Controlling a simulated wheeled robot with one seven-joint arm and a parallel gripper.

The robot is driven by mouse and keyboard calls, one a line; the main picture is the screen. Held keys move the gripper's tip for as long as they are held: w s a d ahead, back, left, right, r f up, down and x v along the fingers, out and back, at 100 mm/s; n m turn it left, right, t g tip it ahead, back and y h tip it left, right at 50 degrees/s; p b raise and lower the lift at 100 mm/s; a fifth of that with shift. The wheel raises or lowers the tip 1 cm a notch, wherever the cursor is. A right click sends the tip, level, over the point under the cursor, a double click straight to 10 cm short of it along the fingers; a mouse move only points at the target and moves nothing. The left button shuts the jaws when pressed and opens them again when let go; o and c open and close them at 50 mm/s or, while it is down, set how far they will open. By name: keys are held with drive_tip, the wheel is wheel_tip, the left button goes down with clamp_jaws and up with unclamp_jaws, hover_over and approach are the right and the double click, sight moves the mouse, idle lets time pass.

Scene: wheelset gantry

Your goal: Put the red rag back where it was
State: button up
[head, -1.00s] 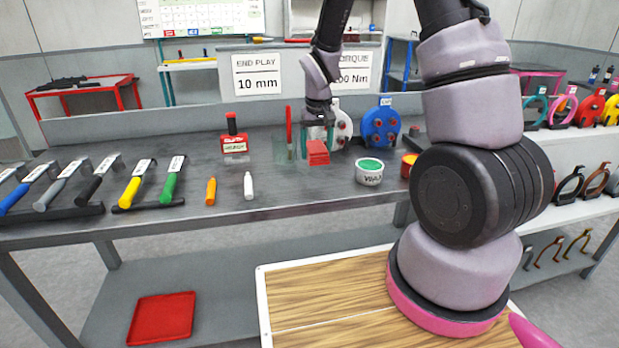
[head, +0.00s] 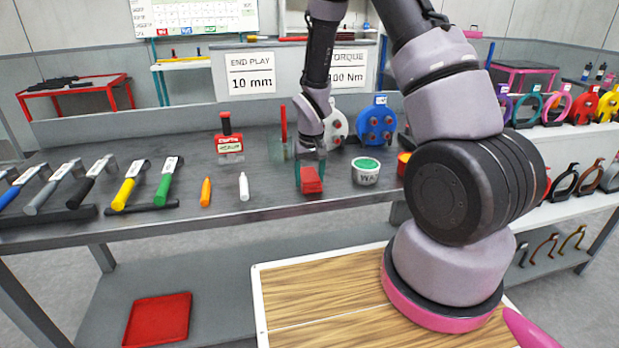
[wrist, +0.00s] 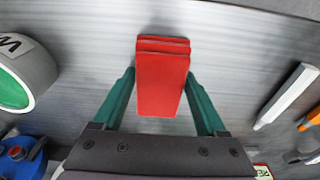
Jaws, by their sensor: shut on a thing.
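The red rag (head: 311,181) is a small folded stack with visible layers. It also shows in the wrist view (wrist: 162,78), between the two green fingers of my gripper (wrist: 160,85). In the head view my gripper (head: 311,172) points down over the grey bench and is shut on the rag. Whether the rag touches the bench top is hard to tell. A red tray (head: 157,320) lies on the lower shelf at the left, empty.
A white marker (head: 244,187) and an orange one (head: 206,192) lie to the left. The bench front left of the tin is partly clear.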

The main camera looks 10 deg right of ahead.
drive_tip(key=shift+f, duration=0.15)
drive_tip(key=o, duration=1.2)
drive_tip(key=shift+o, duration=0.2)
wheel_tip(320, 180, up, 12)
drive_tip(key=s+r, duration=0.1)
drive_tip(key=s, duration=0.1)
wheel_tip(320, 180, up, 7)
drive_tip(key=m+t, duration=0.1)
hover_over(311, 178)
drive_tip(key=s+d, duration=0.2)
drive_tip(key=s+d+r+m+t+y, duration=0.1)
drive_tip(key=s+d+r+t, duration=0.1)
drive_tip(key=s+r, duration=0.7)
drive_tip(key=s+d+r+m+t+y, duration=0.1)
drive_tip(key=s+r+m+t, duration=0.1)
drive_tip(key=s+r, duration=0.7)
drive_tip(key=shift+s+d+r+t, duration=0.35)
drive_tip(key=shift+r+t, duration=0.05)
drive_tip(key=shift+r, duration=0.4)
